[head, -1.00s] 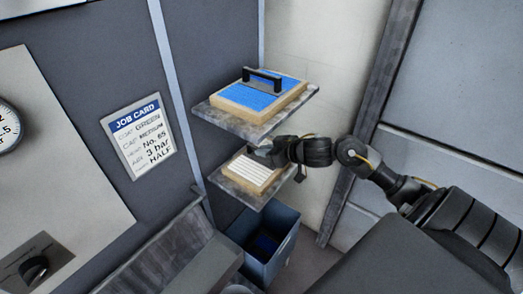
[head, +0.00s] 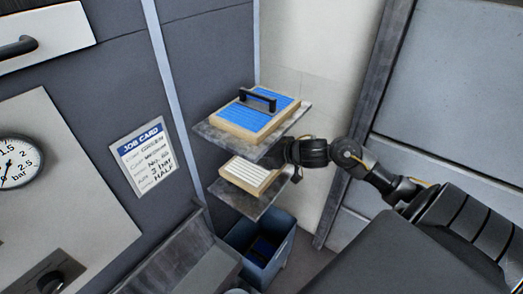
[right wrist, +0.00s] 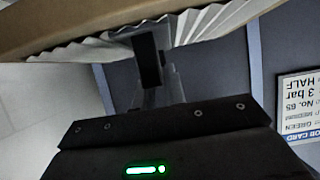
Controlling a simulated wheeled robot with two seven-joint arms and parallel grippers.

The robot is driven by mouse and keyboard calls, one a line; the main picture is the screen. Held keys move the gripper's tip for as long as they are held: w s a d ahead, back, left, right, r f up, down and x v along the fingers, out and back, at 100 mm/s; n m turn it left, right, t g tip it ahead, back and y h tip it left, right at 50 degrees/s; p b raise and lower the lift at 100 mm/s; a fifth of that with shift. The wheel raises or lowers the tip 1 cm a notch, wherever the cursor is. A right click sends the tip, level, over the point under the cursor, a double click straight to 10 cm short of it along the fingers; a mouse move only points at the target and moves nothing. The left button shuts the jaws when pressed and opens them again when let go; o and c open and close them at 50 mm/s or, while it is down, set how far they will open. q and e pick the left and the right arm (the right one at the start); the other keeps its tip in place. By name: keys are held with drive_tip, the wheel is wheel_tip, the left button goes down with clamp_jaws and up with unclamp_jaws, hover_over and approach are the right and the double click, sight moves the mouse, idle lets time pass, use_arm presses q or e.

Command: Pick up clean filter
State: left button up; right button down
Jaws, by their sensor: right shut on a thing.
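The clean filter, white and pleated in a tan frame (head: 251,174), is at the lower shelf (head: 249,204) in the head view. It looks slightly raised above the shelf, but the gap is hard to judge. My right gripper (right wrist: 150,62) is shut on the filter at its back right side. Its fingertips are partly hidden by the upper shelf in the head view. In the right wrist view, the filter's tan frame and white pleats (right wrist: 205,22) fill the top. My left gripper is not in view.
Just above, a blue filter with a black handle (head: 258,112) lies on the upper shelf (head: 221,139). A blue-grey bin (head: 262,262) with something blue inside stands below. A job card (head: 142,158) and a pressure gauge (head: 17,161) are on the left. The wall is close behind.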

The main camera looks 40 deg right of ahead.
drive_tip(key=shift+f, duration=0.15)
drive_tip(key=shift+r+p, duration=0.9)
drive_tip(key=shift+r, duration=0.35)
